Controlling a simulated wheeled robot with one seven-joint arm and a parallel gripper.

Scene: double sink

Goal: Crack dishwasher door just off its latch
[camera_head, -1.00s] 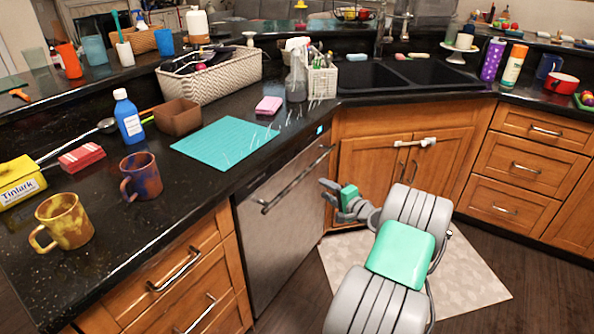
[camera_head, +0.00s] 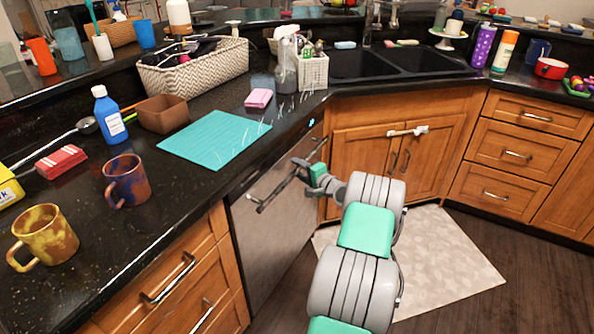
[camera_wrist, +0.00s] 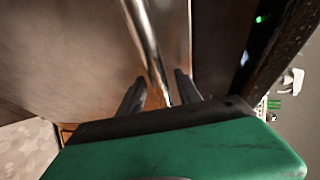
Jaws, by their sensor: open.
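The dishwasher door (camera_head: 268,232) is a brushed steel front below the black counter, upright and apparently closed. Its long bar handle (camera_head: 277,190) runs along the upper part of the door. My gripper (camera_head: 299,170) is at the far end of this handle, with its fingers pointing at the door. In the wrist view, the handle bar (camera_wrist: 150,45) runs down between my two dark fingers (camera_wrist: 157,92), one on each side. The fingers are apart. Whether either finger touches the bar cannot be told. The door's latch is not visible.
The black counter (camera_head: 205,185) overhangs just above the door and holds a teal mat (camera_head: 215,139), mugs and a basket. Wooden drawers (camera_head: 175,285) stand left of the dishwasher, and sink cabinets (camera_head: 365,160) stand right. A pale floor mat (camera_head: 440,250) lies in front.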

